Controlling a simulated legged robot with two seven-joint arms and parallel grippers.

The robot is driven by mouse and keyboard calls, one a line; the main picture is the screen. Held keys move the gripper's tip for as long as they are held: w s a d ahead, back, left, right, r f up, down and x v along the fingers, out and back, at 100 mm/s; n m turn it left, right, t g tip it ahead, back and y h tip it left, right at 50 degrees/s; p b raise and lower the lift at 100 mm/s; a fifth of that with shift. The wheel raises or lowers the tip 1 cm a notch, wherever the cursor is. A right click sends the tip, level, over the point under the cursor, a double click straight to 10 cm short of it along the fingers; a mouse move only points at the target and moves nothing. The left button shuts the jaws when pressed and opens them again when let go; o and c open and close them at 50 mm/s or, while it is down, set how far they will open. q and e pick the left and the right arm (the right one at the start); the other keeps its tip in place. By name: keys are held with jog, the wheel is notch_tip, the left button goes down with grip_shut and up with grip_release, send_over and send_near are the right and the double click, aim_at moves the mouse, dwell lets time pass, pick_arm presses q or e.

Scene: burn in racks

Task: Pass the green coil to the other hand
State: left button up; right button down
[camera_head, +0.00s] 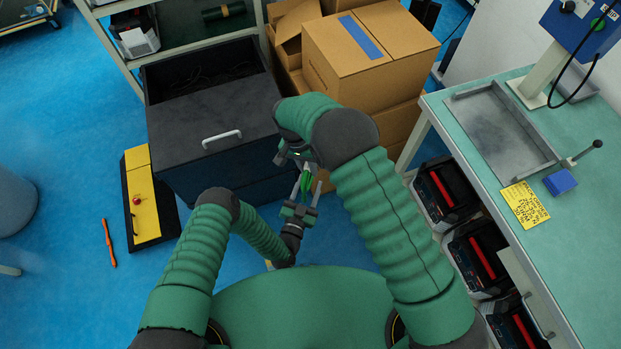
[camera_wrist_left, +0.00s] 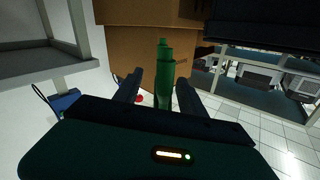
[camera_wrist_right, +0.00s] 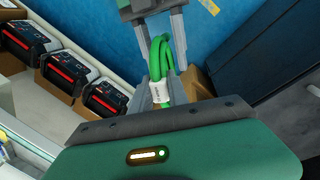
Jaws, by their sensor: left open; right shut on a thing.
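The green coil (camera_head: 307,181) is in the air in front of me, between my two grippers. My right gripper (camera_head: 303,165) is shut on it from above. In the right wrist view the coil (camera_wrist_right: 164,52) hangs out past the fingers, with a white band (camera_wrist_right: 155,94) near them. My left gripper (camera_head: 305,190) is open below, its fingers pointing up at the coil. In the left wrist view the coil (camera_wrist_left: 165,75) stands between the two spread left fingers. I cannot tell whether they touch it.
A dark drawer cabinet (camera_head: 213,122) with an open top stands behind the grippers, next to stacked cardboard boxes (camera_head: 370,55). A green-topped workbench (camera_head: 465,130) with several red-and-black cases (camera_head: 447,190) beneath is at the right. A yellow-and-black case (camera_head: 143,200) lies on the blue floor at the left.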

aim_at(312, 178)
pick_arm(q)
jog(key=x, duration=0.3)
jog(key=shift+w, duration=0.1)
jog(key=shift+d, duration=0.1)
grip_shut()
pick_arm(e)
jog(key=shift+a, duration=0.1)
jog(key=c, duration=1.2)
grip_release()
